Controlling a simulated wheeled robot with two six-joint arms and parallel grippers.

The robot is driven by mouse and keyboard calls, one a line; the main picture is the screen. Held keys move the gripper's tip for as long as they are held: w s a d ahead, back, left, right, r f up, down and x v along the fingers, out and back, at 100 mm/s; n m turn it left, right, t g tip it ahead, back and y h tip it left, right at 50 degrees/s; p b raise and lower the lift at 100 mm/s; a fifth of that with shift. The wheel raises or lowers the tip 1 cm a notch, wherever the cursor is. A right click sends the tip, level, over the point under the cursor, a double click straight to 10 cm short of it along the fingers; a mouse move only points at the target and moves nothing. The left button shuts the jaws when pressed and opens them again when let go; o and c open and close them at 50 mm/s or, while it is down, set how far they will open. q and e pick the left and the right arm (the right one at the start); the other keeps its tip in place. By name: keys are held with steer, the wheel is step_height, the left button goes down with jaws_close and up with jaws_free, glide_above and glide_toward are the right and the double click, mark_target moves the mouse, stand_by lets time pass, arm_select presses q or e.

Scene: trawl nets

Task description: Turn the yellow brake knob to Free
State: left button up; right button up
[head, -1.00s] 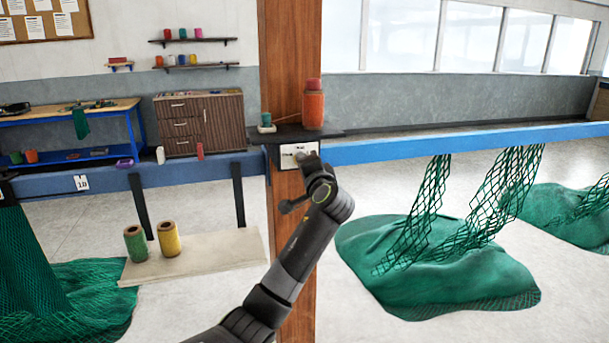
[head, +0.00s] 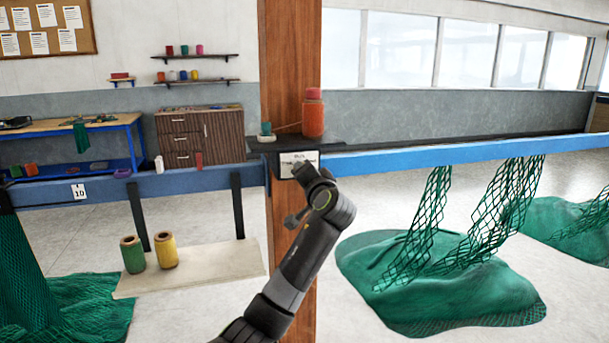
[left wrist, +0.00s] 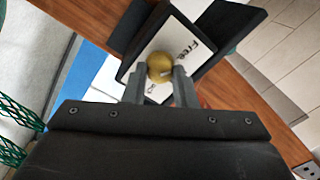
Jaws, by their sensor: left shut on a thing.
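The yellow brake knob (left wrist: 160,66) sits on a white label plate (left wrist: 188,32) in the left wrist view. My left gripper (left wrist: 160,84) is shut on the knob, with one finger on each side. The word Free is printed on the plate to the upper right of the knob. Another marking below the knob is mostly hidden by the fingers. A small pale mark shows on the knob's lower right. In the head view the plate (head: 299,158) is on the front of the wooden post, and my arm hides the knob. My right gripper is in neither view.
A blue rail (head: 430,150) runs past the post (head: 290,60). Green nets (head: 440,285) hang and lie at the right.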

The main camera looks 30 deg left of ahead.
arm_select(q)
steer(key=o, duration=1)
steer(key=b+v, duration=0.4)
steer(key=v, duration=1.3)
steer(key=shift+d+b, duration=0.15)
steer(key=shift+b, duration=0.2)
steer(key=shift+s+f, duration=0.1)
steer(key=shift+s, duration=0.05)
